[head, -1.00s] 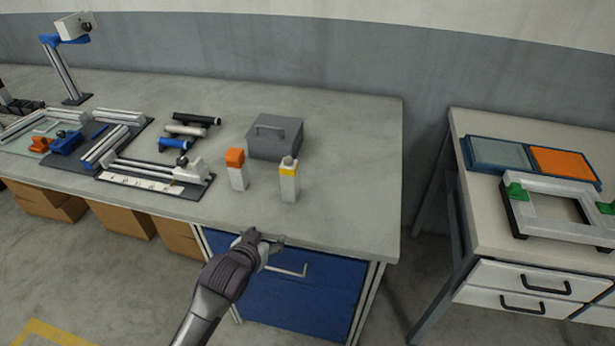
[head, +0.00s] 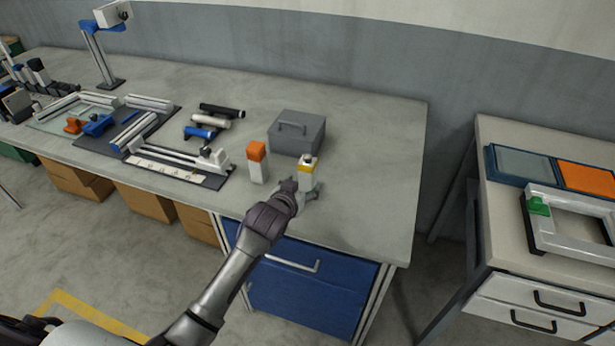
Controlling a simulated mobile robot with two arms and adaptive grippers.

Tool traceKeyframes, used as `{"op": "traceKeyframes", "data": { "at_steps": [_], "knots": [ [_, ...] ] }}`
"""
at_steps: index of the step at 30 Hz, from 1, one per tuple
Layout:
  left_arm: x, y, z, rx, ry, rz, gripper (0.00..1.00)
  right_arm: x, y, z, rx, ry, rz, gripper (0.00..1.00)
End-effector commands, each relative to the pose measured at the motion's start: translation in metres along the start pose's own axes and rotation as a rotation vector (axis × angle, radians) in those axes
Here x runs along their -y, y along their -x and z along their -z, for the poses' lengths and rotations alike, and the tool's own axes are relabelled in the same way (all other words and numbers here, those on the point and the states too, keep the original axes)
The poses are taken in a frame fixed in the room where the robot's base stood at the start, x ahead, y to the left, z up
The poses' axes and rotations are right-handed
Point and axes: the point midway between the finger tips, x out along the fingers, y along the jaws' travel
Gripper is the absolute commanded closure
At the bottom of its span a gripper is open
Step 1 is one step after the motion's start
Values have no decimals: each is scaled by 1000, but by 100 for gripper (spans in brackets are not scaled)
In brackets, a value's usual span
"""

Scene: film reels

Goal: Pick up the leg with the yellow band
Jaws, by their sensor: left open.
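The leg with the yellow band (head: 307,170) is a short white block standing upright near the front edge of the workbench, with a yellow band near its top and a small dark part on top. My left gripper (head: 302,189) is open at the lower front of this leg, low over the bench. The gripper hides the leg's lower part, and I cannot tell whether the fingers touch it. A similar white leg with an orange top (head: 257,161) stands upright just to the left. My right gripper is not in view.
A grey box with a handle (head: 297,132) sits right behind the legs. Several dark, white and blue rollers (head: 209,121) lie to the left, beside a rail fixture on a dark plate (head: 183,169). The bench (head: 385,170) is clear to the right. A second table stands farther right.

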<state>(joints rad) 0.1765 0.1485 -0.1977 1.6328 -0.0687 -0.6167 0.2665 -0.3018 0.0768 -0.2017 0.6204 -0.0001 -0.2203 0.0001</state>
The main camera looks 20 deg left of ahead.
Motion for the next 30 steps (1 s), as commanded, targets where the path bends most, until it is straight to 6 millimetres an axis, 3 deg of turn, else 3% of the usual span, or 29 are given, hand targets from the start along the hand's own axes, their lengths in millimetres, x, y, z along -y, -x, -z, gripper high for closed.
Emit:
{"op": "traceKeyframes", "data": {
  "at_steps": [9, 19, 30],
  "knots": [
    [2, -41, 4, 0, 0, 0, 29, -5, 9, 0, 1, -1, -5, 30],
    [2, -48, 3, 0, 0, 0, 29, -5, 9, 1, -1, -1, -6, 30],
    [2, -48, 3, 1, 0, 0, 89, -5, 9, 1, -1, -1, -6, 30]
  ]
}}
